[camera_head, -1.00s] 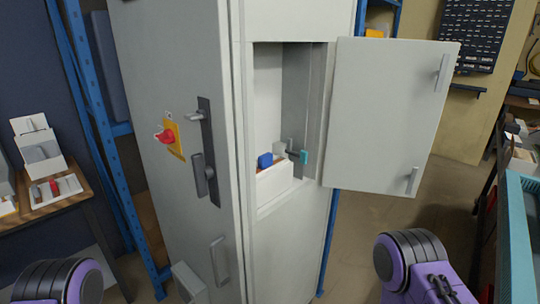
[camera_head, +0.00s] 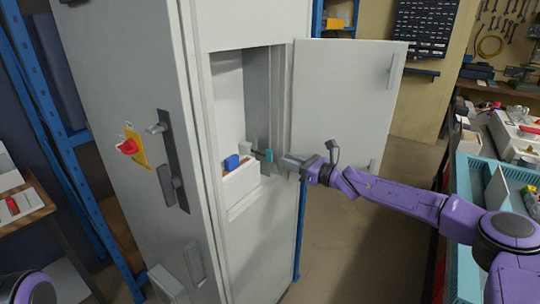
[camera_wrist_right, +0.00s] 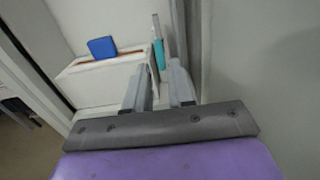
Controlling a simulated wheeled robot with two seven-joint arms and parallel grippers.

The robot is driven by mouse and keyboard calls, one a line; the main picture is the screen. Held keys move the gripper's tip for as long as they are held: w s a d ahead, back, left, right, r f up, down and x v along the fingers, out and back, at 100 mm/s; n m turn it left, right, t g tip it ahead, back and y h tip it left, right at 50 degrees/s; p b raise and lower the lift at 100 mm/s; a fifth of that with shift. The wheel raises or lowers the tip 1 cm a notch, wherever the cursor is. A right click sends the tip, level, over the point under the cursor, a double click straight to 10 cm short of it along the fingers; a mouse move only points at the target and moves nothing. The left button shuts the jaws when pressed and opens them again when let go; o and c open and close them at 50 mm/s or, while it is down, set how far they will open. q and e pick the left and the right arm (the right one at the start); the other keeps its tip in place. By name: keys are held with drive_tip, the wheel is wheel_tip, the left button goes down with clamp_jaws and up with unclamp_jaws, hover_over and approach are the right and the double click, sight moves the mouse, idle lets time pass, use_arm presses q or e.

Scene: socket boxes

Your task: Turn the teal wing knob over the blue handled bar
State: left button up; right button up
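The teal wing knob (camera_head: 269,156) sits on a dark shaft inside the open cabinet, near the right wall of the recess. It also shows in the right wrist view (camera_wrist_right: 159,54), just beyond my fingertips. The blue handle (camera_head: 231,162) stands on top of a white box to the left of the knob, and it shows in the wrist view (camera_wrist_right: 102,47). My right gripper (camera_head: 283,162) is at the opening, just right of the knob. My left gripper is out of view.
The open cabinet door (camera_head: 345,100) stands right behind my right forearm. The white box (camera_head: 240,187) fills the lower recess. A red knob on a yellow plate (camera_head: 138,150) and a dark latch (camera_head: 173,170) are on the cabinet's left face. A teal-rimmed bench (camera_head: 462,215) is at right.

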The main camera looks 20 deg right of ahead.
sight(272, 156)
drive_tip(key=p+x, duration=0.1)
drive_tip(key=x, duration=0.6)
drive_tip(key=shift+w+a+f+p, duration=0.1)
drive_tip(key=shift+w+a+p, duration=0.2)
drive_tip(key=shift+p, duration=0.05)
clamp_jaws()
